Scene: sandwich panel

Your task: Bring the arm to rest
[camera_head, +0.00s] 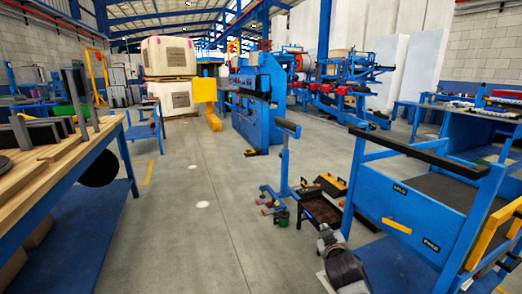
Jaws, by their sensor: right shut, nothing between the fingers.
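My right gripper (325,232) shows at the bottom, right of the middle. It is small in the view, shut and empty, with its fingertips pointing away from me. My dark right wrist (347,272) is behind it, at the lower edge. The gripper appears in front of the blue workbench (400,205) and close to its left side in the picture. I cannot tell the exact gap between them. My left gripper is not in view.
A wooden-topped bench (60,180) with grey parts stands at left. A blue stand (285,165) and a low dark tray with tools (322,210) are ahead of my gripper. Blue machines (255,105) stand farther back.

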